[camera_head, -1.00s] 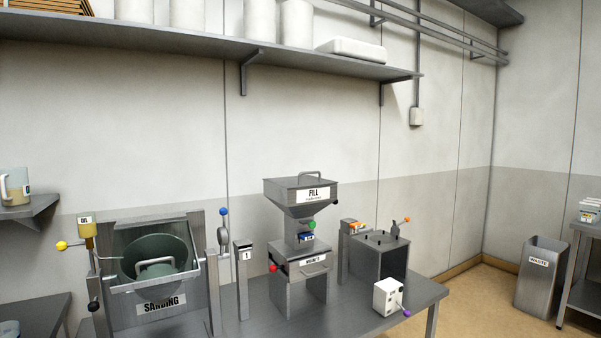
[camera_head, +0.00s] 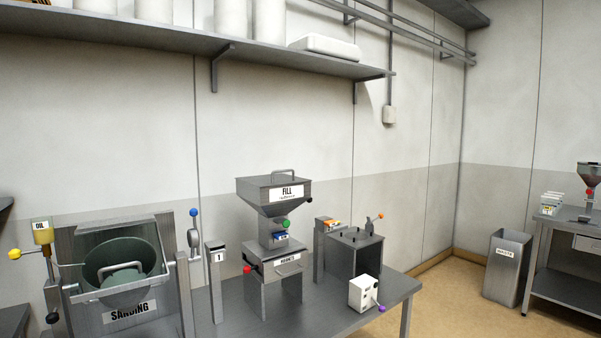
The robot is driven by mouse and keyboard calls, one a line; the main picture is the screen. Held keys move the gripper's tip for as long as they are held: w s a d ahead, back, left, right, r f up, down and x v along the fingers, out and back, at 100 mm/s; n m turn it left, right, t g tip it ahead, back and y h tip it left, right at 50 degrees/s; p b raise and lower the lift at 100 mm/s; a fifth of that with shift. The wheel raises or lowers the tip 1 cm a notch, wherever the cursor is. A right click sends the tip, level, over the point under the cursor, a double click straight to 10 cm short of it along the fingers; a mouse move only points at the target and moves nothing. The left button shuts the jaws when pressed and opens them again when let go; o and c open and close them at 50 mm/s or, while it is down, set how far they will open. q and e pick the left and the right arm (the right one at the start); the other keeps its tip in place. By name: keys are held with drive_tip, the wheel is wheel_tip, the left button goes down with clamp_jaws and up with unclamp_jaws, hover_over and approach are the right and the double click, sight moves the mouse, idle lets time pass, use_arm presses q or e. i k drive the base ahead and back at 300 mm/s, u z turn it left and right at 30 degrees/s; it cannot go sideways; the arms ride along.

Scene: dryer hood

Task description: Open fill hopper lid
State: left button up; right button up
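The fill hopper (camera_head: 266,203) is a grey metal funnel-shaped box with a white FILL label, standing on a metal stand in the middle of the bench. Its flat lid (camera_head: 262,181) lies shut on top, with a bar handle (camera_head: 283,172) rising from it. A green knob and a black knob show on the hopper's lower front and right side. Neither of my grippers is in view.
The metal bench (camera_head: 345,311) also holds the sanding drum unit (camera_head: 125,271) at left, a grey box station (camera_head: 354,255) and a white control box (camera_head: 364,292). A wall shelf (camera_head: 200,42) runs above. A waste bin (camera_head: 507,268) and second table (camera_head: 567,285) stand at right, with open floor before them.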

sight(272, 174)
drive_tip(key=z, duration=0.65)
drive_tip(key=i, duration=1.45)
